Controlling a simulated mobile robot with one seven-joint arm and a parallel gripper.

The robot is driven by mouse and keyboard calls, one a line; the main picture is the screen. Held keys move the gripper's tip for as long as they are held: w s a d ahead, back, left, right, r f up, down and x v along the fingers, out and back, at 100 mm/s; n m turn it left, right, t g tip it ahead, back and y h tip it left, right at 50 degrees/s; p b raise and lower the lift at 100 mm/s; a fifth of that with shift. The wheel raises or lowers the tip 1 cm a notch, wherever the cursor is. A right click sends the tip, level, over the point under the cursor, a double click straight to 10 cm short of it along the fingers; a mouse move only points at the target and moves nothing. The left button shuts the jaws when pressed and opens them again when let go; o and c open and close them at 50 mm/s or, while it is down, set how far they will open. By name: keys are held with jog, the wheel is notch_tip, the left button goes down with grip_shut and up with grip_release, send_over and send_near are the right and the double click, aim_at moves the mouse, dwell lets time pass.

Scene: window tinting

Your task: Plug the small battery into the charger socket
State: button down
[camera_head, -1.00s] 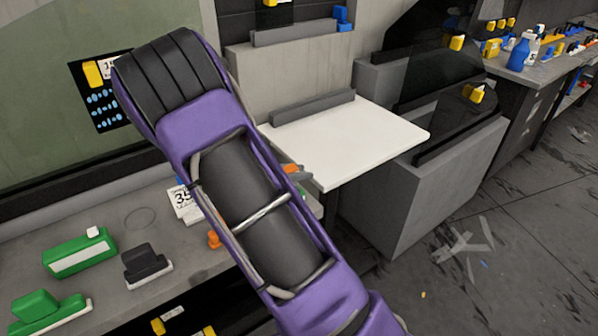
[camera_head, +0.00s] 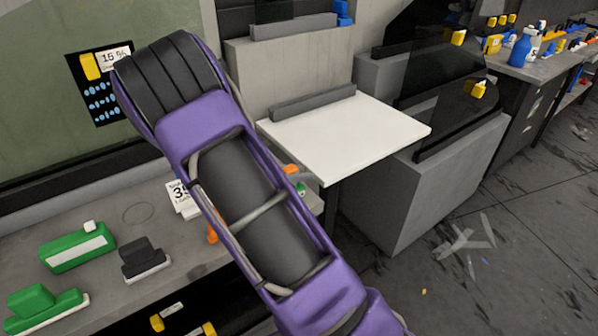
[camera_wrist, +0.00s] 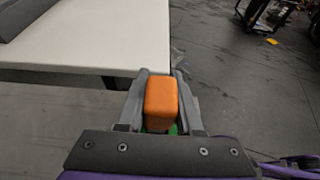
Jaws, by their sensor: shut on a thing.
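My gripper (camera_wrist: 160,100) is shut on an orange block with green below it, likely the small battery (camera_wrist: 161,97), in the wrist view. It is held near the edge of a white tabletop. In the head view my purple arm hides most of the gripper; an orange and green bit of the held piece (camera_head: 291,169) shows at the arm's right side. I cannot tell which thing is the charger socket. A black block on a white base (camera_head: 146,259) and two green blocks, one farther back (camera_head: 77,248) and one nearer (camera_head: 45,308), stand on the grey bench at left.
The white tabletop (camera_head: 345,140) is bare except for a grey bar (camera_head: 313,103) at its back edge. A number card (camera_head: 179,196) and another orange piece (camera_head: 212,234) are partly behind my arm. Grey cabinets (camera_head: 430,190) stand at right. The wall carries a panel (camera_head: 100,88) reading 16 %.

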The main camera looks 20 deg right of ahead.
jog(key=shift+f+b, duration=0.6)
jog(key=shift+f, duration=0.4)
jog(key=shift+c, duration=2.4)
grip_release()
jog(key=p+v, duration=0.1)
jog(key=v, duration=1.6)
jog(key=shift+a+r, duration=0.15)
jog(key=shift+a, duration=0.05)
jog(key=shift+s, duration=0.1)
